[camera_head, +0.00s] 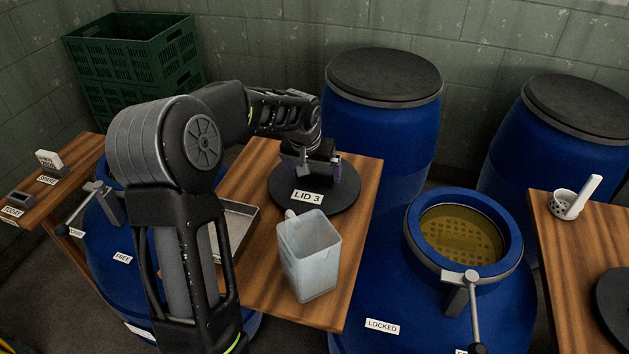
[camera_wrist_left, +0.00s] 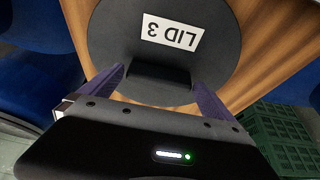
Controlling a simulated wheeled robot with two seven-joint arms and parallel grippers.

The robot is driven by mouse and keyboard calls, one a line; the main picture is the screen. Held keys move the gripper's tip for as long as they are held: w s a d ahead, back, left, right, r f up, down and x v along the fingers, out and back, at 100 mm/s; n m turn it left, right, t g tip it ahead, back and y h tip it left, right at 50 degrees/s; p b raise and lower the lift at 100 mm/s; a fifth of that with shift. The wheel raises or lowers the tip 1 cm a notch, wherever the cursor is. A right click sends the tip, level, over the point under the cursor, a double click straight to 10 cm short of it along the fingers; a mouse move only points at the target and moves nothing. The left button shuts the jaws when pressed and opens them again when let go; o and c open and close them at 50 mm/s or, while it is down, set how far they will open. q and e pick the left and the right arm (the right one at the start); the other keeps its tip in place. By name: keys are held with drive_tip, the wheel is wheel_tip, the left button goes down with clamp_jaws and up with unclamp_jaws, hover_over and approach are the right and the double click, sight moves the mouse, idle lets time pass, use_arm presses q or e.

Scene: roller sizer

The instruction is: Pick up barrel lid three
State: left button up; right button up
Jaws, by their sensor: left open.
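Lid 3 is a round dark grey lid (camera_head: 343,196) with a white "LID 3" label, lying flat on the wooden bench between the barrels. In the left wrist view the lid (camera_wrist_left: 112,35) shows its label upside down and a raised black handle block (camera_wrist_left: 158,78). My left gripper (camera_head: 316,172) is over the lid from above. In the left wrist view the purple fingers of the left gripper (camera_wrist_left: 158,80) are open, one on each side of the handle, with gaps visible. The right gripper is not in view.
A translucent jug (camera_head: 311,262) and a metal tray (camera_head: 236,222) share the bench (camera_head: 359,170). An open blue barrel (camera_head: 412,300) labelled LOCKED stands right, holding yellowish liquid. Lidded barrels (camera_head: 382,125) stand behind. Green crates (camera_head: 130,60) are at back left.

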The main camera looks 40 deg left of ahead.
sight(314, 171)
use_arm(q)
drive_tip(key=shift+w+f, duration=0.2)
drive_tip(key=shift+f, duration=0.4)
drive_tip(key=shift+c, duration=0.2)
drive_tip(key=c, duration=1.5)
drive_tip(key=shift+r, duration=0.15)
wheel_tip(314, 171, up, 10)
drive_tip(key=shift+f+b, duration=0.1)
drive_tip(key=shift+b, duration=0.2)
